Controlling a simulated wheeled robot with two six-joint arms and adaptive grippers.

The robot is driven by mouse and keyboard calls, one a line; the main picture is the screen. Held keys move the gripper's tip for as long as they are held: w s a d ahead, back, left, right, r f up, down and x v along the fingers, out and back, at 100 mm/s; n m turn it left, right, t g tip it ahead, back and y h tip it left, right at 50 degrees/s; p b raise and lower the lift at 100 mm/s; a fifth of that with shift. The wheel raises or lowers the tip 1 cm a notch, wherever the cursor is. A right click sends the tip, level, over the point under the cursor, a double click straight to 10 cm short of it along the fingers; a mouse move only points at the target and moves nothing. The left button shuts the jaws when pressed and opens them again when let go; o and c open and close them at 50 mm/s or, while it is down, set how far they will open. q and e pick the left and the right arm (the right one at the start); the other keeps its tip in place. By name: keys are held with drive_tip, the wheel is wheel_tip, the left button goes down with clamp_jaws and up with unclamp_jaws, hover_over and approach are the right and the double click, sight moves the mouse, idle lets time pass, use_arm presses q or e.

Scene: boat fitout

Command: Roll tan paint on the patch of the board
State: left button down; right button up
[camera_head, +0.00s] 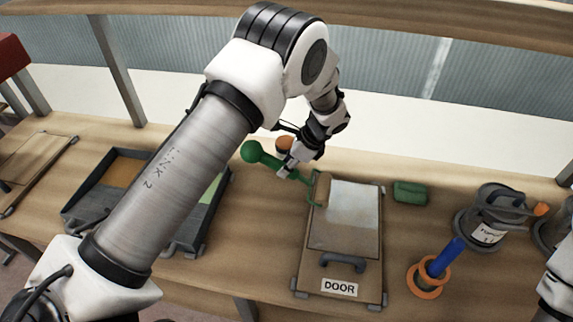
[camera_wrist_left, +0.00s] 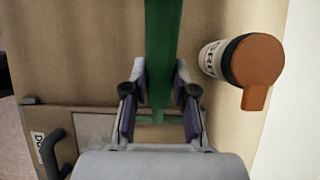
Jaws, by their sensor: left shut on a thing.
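My left gripper (camera_head: 296,163) is shut on the green handle of the paint roller (camera_head: 252,152). The handle also runs between the fingers (camera_wrist_left: 160,105) in the left wrist view (camera_wrist_left: 163,45). The tan roller sleeve (camera_head: 322,188) is over the upper left edge of the board; I cannot tell whether it touches. The board (camera_head: 337,265) lies on the bench, with a black handle and a DOOR label. Its upper part has a pale patch (camera_head: 353,205). A dark paint tray (camera_head: 77,212) lies left, partly hidden by my arm, with tan and pale green areas. My right gripper is out of view.
An orange-capped bottle (camera_wrist_left: 254,60) stands close beside my left gripper. A green block (camera_head: 410,192) lies right of the board. A dark can (camera_head: 487,234) and a blue-handled tool in an orange ring (camera_head: 428,290) stand further right. A flat board (camera_head: 32,165) lies far left.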

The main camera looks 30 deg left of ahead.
sight(301, 176)
use_arm(q)
drive_tip(key=shift+f+b, duration=0.4)
drive_tip(key=shift+f, duration=0.35)
drive_tip(key=d, duration=0.2)
drive_tip(key=w+d+p, duration=0.1)
drive_tip(key=d, duration=0.1)
drive_tip(key=shift+w+d+r, duration=0.15)
drive_tip(key=shift+d, duration=0.2)
drive_tip(key=shift+d, duration=0.15)
drive_tip(key=d, duration=0.2)
drive_tip(key=w+d, duration=0.1)
drive_tip(key=d, duration=0.1)
drive_tip(key=shift+w+d+f, duration=0.15)
drive_tip(key=shift+d+f, duration=0.05)
drive_tip(key=shift+a, duration=0.1)
